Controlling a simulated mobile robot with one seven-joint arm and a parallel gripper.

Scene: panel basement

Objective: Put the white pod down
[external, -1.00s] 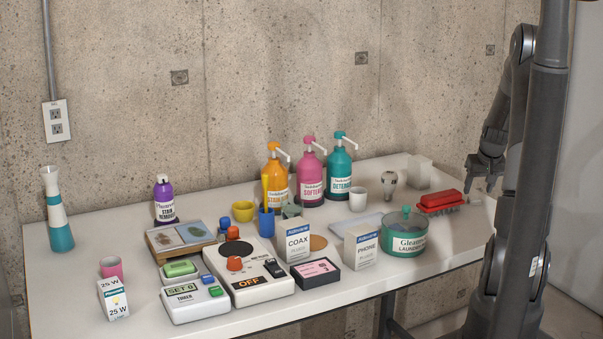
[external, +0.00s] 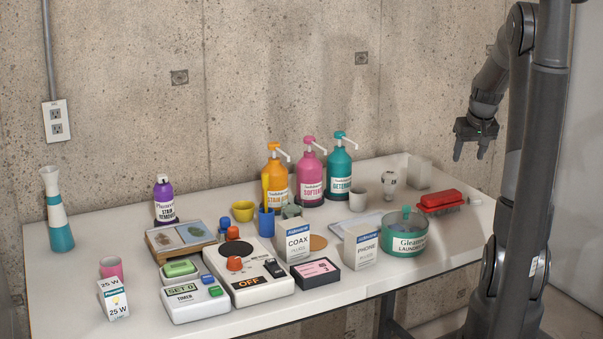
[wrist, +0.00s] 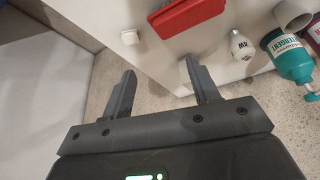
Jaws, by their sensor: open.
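A small white pod (external: 475,201) rests on the table near its right end, just right of the red brush (external: 440,201). In the wrist view the pod (wrist: 130,37) lies left of the brush (wrist: 187,12), close to the table's edge. My gripper (external: 469,152) is open, fingers pointing down, raised above the table's right end and clear of the pod. In the wrist view nothing sits between the fingers (wrist: 158,68).
A light bulb (external: 389,185), a white cup (external: 357,199) and a teal detergent bottle (external: 339,171) stand left of the brush. A green-sided laundry tub (external: 405,240) stands in front.

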